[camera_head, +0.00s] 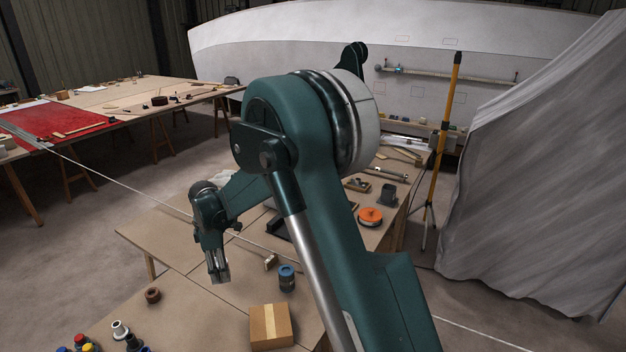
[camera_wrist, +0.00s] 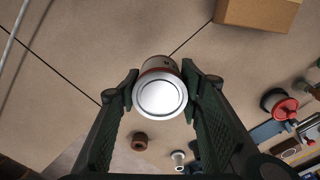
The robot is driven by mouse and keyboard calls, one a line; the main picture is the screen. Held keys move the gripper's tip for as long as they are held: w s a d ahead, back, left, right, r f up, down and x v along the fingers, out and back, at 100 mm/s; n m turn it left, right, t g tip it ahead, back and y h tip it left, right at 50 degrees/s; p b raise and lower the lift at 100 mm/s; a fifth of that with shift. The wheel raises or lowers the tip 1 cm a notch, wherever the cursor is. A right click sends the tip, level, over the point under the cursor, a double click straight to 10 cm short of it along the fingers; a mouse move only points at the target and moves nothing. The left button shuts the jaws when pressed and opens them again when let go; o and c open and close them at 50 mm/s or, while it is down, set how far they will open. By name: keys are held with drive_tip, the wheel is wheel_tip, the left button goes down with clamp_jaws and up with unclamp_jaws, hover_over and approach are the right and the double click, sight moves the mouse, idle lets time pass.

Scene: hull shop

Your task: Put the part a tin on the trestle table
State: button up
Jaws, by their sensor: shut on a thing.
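My gripper (camera_wrist: 160,88) is shut on a tin (camera_wrist: 160,97), one finger on each side of it. The tin has a round silver lid facing the wrist camera and a reddish band below the rim. In the head view my gripper (camera_head: 217,268) points down above the near brown board table (camera_head: 190,250); the tin cannot be made out clearly there. A long table (camera_head: 140,88) on wooden trestle legs stands at the far left, with a red cloth (camera_head: 60,122) on it.
A cardboard box (camera_head: 271,326), blue roll (camera_head: 287,278), brown ring (camera_head: 152,295) and several capped bottles (camera_head: 84,343) stand on the near table. An orange reel (camera_head: 370,216) lies farther back. A yellow pole (camera_head: 447,120) and draped sheet (camera_head: 540,170) stand right.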

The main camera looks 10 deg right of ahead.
drive_tip(key=w+d, duration=0.1)
drive_tip(key=w, duration=0.6)
drive_tip(key=shift+w+d+f, duration=0.2)
drive_tip(key=shift+w+d, duration=0.05)
drive_tip(key=shift+f, duration=0.15)
drive_tip(key=shift+f+b, duration=0.35)
drive_tip(key=shift+f, duration=2.65)
drive_tip(key=shift+f, duration=1.85)
drive_tip(key=shift+f+b, duration=0.2)
drive_tip(key=shift+b, duration=0.15)
drive_tip(key=o, duration=1)
drive_tip(key=shift+r, duration=0.2)
